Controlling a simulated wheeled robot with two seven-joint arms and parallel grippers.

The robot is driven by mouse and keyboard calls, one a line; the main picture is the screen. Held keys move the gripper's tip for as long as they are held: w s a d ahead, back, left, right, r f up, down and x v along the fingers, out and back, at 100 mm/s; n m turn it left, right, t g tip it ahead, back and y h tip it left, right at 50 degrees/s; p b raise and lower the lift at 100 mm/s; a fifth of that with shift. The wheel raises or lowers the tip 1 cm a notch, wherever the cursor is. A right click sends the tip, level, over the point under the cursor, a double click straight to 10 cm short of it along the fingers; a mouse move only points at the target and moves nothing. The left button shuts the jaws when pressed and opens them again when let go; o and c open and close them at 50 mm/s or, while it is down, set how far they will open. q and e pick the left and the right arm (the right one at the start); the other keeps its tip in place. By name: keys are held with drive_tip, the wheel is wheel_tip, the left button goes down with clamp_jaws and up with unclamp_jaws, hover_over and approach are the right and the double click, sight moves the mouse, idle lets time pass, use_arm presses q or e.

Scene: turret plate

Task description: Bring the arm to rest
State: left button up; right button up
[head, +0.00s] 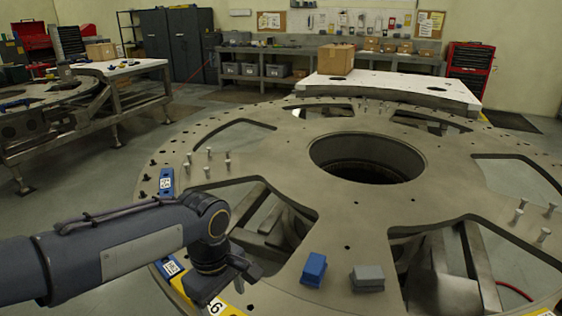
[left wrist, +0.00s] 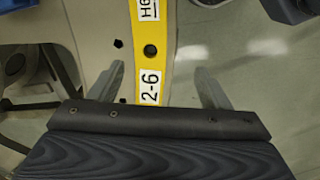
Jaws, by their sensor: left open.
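My left arm (head: 130,250) reaches in from the left in the head view, over the near left rim of the big round turret plate (head: 290,165). My left gripper (head: 240,284) points down at the rim. In the left wrist view the gripper (left wrist: 160,76) is open, its two grey fingers apart with nothing held. A yellow strip (left wrist: 150,28) marked "2-6" shows between the fingers; I cannot tell how far below it lies. My right gripper is not in view.
A blue block (head: 314,268) and a grey block (head: 367,278) sit on the plate right of my left gripper. Blue pieces (head: 166,182) and several upright pins (head: 210,160) stand along the rim. The plate has a large round central hole (head: 366,160) and wide cutouts.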

use_arm(q)
drive_tip(key=s+a+m+t+h+p, duration=0.1)
drive_tip(key=s+a+m+t, duration=0.1)
drive_tip(key=s+a+m, duration=0.2)
drive_tip(key=s+a+m+t+h+p, duration=0.1)
drive_tip(key=s+m, duration=0.4)
drive_tip(key=s, duration=0.6)
drive_tip(key=a+t+h, duration=0.1)
drive_tip(key=a+t, duration=0.1)
drive_tip(key=shift+a+r+m, duration=0.4)
